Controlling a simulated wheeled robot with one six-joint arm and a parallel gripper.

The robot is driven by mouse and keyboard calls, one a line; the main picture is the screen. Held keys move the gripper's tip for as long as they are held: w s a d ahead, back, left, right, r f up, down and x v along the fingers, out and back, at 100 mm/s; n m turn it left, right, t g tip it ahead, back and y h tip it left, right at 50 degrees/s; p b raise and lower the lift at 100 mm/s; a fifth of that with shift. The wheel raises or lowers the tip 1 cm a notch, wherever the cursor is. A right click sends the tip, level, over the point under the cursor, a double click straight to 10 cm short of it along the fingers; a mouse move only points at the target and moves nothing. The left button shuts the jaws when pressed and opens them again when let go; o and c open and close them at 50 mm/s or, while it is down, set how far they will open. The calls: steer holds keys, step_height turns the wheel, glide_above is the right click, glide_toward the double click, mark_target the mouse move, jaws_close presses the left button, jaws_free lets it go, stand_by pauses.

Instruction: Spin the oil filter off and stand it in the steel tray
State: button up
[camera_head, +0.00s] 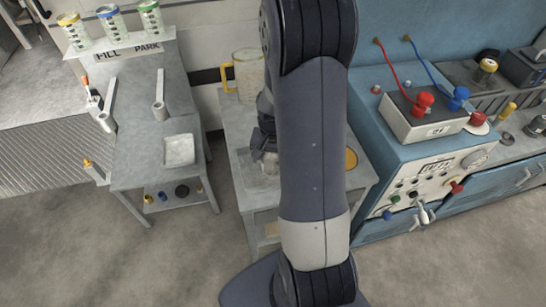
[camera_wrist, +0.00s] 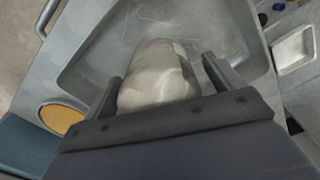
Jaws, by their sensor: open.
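The pale grey, rounded oil filter (camera_wrist: 157,70) is in the wrist view, inside a wide grey steel tray (camera_wrist: 218,38) with sloping walls. My gripper (camera_wrist: 161,78) is open, with one finger on each side of the filter; I cannot tell whether the fingers touch it. The near part of the filter is hidden by the gripper body. In the head view my gripper (camera_head: 263,140) is low over the middle table, beside my arm, and a pale bit of the filter (camera_head: 268,166) shows below it. Whether the filter stands fully upright is unclear.
The middle table (camera_head: 243,194) also holds a clear jug with a yellow handle (camera_head: 248,75) and an orange disc (camera_head: 351,158). A left bench carries a small pale square tray (camera_head: 180,150). A blue control cabinet (camera_head: 390,150) stands close on the right.

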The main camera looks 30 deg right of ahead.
step_height(320, 180, up, 11)
steer(key=shift+f, duration=0.1)
stand_by(0.4)
step_height(320, 180, down, 10)
steer(key=shift+f, duration=0.25)
steer(key=shift+r+p, duration=0.2)
steer(key=shift+p, duration=0.15)
stand_by(0.5)
